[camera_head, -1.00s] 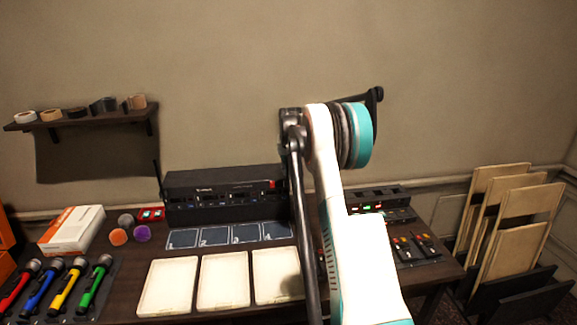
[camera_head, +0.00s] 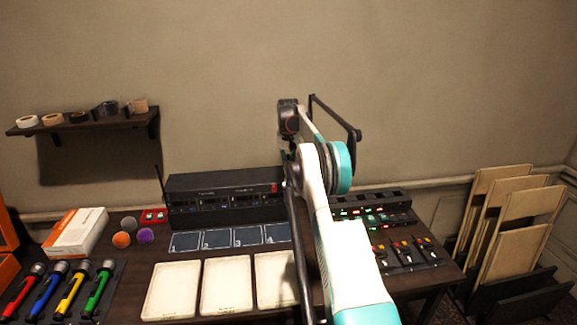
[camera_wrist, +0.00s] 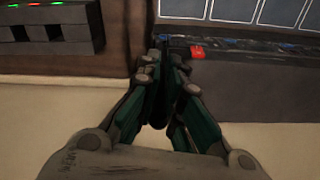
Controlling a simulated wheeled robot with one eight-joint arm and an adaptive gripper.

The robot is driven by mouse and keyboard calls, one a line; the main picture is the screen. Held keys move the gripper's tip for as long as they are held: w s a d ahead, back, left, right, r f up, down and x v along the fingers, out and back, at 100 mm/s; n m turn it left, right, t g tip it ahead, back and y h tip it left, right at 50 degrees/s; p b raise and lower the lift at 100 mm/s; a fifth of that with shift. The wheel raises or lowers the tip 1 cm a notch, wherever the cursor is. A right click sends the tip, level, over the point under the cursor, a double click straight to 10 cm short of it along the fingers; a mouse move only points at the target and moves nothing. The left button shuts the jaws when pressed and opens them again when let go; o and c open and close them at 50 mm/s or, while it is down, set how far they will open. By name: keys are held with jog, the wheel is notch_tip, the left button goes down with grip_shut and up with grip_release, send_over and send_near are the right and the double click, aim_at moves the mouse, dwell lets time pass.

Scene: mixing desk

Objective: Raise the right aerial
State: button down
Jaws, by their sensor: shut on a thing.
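The black receiver (camera_head: 222,200) stands at the back of the desk, with a red patch at its right end. Its left aerial (camera_head: 158,182) stands upright at the left end. The receiver also shows in the wrist view (camera_wrist: 250,75), with the red patch beside my fingertips. My gripper (camera_wrist: 168,68) is shut at that end of the receiver. A dark slim piece, seemingly the right aerial (camera_wrist: 160,112), shows between the fingers; its outline is hard to make out. In the head view my arm hides this spot.
A lit controller (camera_head: 372,199) and a button panel (camera_head: 405,252) lie to the right of my arm. Blue numbered cards (camera_head: 217,238) and pale trays (camera_head: 227,284) lie in front of the receiver. Coloured microphones (camera_head: 68,286) lie at left. A shelf (camera_head: 85,123) hangs on the wall.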

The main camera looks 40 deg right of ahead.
jog(key=shift+r, duration=0.1)
jog(key=c, duration=1.7)
grip_release()
jog(key=r, duration=1.1)
jog(key=shift+s+r, duration=0.25)
jog(key=shift+r, duration=0.1)
